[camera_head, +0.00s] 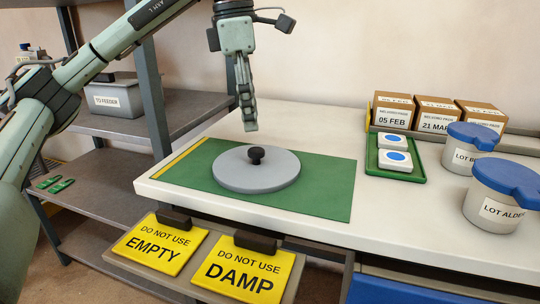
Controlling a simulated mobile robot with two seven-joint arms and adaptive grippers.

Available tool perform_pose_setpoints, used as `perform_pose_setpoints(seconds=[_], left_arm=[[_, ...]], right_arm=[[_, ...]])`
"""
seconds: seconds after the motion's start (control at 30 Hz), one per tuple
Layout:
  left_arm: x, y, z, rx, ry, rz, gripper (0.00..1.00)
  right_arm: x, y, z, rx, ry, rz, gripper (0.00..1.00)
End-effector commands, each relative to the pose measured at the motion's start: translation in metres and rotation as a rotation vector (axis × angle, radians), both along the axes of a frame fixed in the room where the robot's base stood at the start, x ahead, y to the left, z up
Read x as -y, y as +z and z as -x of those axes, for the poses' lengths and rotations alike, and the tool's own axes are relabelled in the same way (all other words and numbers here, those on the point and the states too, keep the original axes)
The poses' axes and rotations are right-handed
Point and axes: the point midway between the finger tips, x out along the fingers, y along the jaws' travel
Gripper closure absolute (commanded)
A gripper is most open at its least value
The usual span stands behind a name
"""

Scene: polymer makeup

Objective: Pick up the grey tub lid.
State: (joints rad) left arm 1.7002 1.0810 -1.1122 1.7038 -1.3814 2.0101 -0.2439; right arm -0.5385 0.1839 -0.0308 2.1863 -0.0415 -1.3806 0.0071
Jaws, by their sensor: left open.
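The grey tub lid (232,175) is a flat round disc with a black knob (256,154) at its centre. It lies on the green mat (325,190) on the white table. My left gripper (250,126) is above the knob, pointing down and apart from it. It is seen nearly edge-on, so the gap between its fingers is hard to see; it is open and nothing shows in it. My right gripper is not in view.
Two lidded tubs (492,212) stand at the right. A green tray (408,174) with white blocks and several labelled boxes (437,115) are behind. A grey shelf (110,122) stands left.

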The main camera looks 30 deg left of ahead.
Motion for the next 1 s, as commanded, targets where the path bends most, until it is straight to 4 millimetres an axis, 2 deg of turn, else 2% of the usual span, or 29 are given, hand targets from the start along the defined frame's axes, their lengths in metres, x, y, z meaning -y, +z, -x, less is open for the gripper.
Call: perform_pose_setpoints(seconds=[0.03,0.23,0.37,0.6,0.87,1.0], left_arm=[[0.001,-0.011,0.000,-0.003,-0.001,0.000,0.48],[0.002,-0.023,-0.002,-0.001,-0.001,0.000,0.48],[0.002,-0.040,-0.005,-0.004,0.000,-0.001,0.48],[0.005,-0.068,-0.009,-0.001,0.000,0.000,0.48],[0.005,-0.070,-0.010,-0.001,0.000,0.001,0.48],[0.005,-0.069,-0.010,-0.001,0.000,0.001,0.66]], right_arm=[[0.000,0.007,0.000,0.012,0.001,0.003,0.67],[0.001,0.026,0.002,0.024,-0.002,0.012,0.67],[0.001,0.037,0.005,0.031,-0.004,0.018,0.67],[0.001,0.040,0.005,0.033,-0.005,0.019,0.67],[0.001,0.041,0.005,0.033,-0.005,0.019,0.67],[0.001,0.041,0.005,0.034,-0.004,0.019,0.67]])
